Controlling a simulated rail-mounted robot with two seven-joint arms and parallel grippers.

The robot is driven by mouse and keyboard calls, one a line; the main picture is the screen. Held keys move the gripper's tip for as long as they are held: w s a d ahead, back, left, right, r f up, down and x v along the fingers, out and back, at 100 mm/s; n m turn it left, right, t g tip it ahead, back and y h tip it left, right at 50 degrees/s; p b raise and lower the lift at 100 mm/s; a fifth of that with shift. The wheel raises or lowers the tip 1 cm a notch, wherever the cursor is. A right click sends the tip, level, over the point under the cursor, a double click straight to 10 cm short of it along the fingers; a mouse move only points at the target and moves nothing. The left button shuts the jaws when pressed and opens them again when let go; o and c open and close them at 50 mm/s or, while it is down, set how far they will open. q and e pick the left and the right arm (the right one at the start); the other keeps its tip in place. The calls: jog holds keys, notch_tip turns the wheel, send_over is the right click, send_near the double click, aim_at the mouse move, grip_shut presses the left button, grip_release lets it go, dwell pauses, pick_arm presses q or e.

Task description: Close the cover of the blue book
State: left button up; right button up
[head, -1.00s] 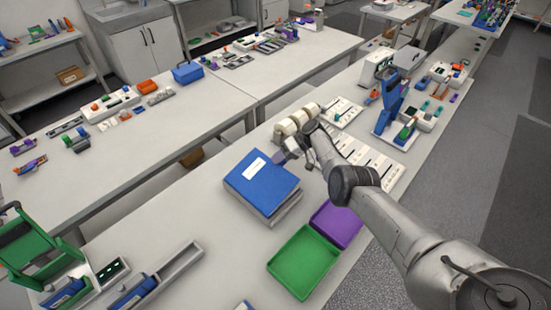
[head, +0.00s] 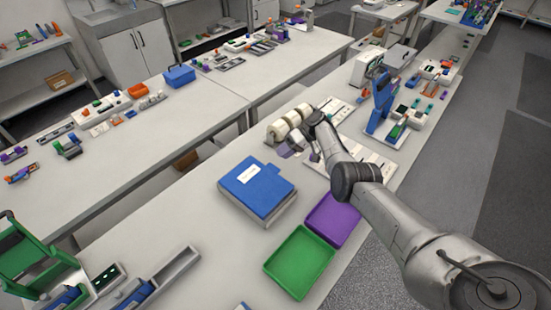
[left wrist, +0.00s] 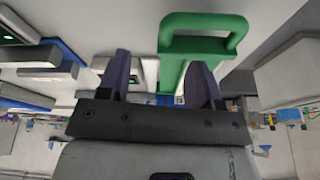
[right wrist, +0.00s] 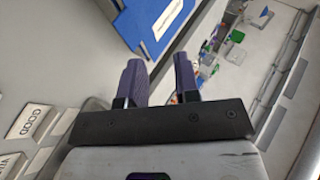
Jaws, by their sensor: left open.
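The blue book (head: 258,188) lies on the near bench in the head view. Its blue cover with a white label lies over the grey block of pages, and it looks flat or nearly flat. Part of the book shows at the top of the right wrist view (right wrist: 150,22). My right gripper (head: 289,151) is just beyond the book, apart from it. In the right wrist view its purple fingers (right wrist: 160,80) are parted with nothing between them. My left gripper (left wrist: 160,80) shows only in the left wrist view, open, with a green handle (left wrist: 205,28) beyond its fingers.
A green tray (head: 300,262) and a purple tray (head: 332,220) lie right of the book. A green frame (head: 32,255) and grey channel holders (head: 172,272) are at the lower left. The bench left of the book is clear.

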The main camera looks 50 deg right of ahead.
jog(key=v, duration=0.8)
jog(key=shift+b, duration=0.3)
dwell(0.3)
